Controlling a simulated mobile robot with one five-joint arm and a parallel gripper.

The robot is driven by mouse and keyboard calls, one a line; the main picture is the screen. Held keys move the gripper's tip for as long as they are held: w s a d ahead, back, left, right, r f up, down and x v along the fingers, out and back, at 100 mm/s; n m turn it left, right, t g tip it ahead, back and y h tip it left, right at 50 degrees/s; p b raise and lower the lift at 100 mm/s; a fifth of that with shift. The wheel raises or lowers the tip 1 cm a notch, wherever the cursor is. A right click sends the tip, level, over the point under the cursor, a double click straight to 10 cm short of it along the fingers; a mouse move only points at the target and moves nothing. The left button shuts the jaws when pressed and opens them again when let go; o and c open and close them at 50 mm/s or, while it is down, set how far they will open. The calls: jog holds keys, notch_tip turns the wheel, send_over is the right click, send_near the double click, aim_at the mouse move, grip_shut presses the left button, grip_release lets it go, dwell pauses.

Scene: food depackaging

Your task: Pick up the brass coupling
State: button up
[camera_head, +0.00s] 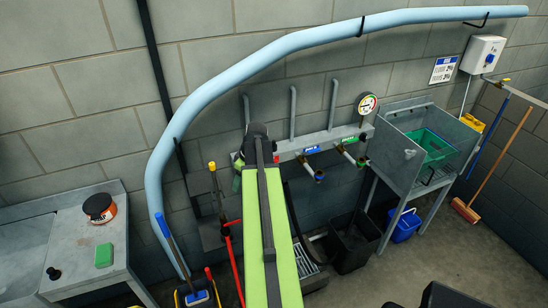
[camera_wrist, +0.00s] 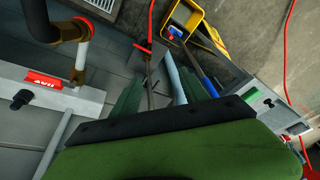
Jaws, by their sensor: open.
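I cannot make out a separate brass coupling for certain. In the head view my arm covers most of the gripper.
A grey sink (camera_head: 413,140) with a green crate (camera_head: 432,148) stands right of the valves. A black bin (camera_head: 352,244) and blue bucket (camera_head: 403,226) stand below. A grey counter (camera_head: 85,250) is at left. A yellow mop bucket (camera_wrist: 208,38) shows in the wrist view.

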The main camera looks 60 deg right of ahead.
jog(key=s+d+r+t+h+p, duration=0.1)
jog(key=s+d+r+p, duration=0.5)
jog(key=s+d+r, duration=0.6)
jog(key=b+x, duration=0.4)
jog(key=d+b+x, duration=0.1)
jog(key=b+x, duration=0.2)
jog(key=x, duration=0.2)
jog(key=s+b+x, duration=0.1)
jog(key=b+x, duration=0.3)
jog(key=shift+d+f+b, duration=0.35)
jog(key=shift+f, duration=0.3)
jog(key=shift+w, duration=0.1)
jog(key=b+x, duration=0.4)
jog(key=shift+f+b, duration=0.3)
jog(key=shift+f, duration=0.35)
jog(key=shift+w+r, duration=0.1)
jog(key=shift+r, duration=0.1)
grip_shut()
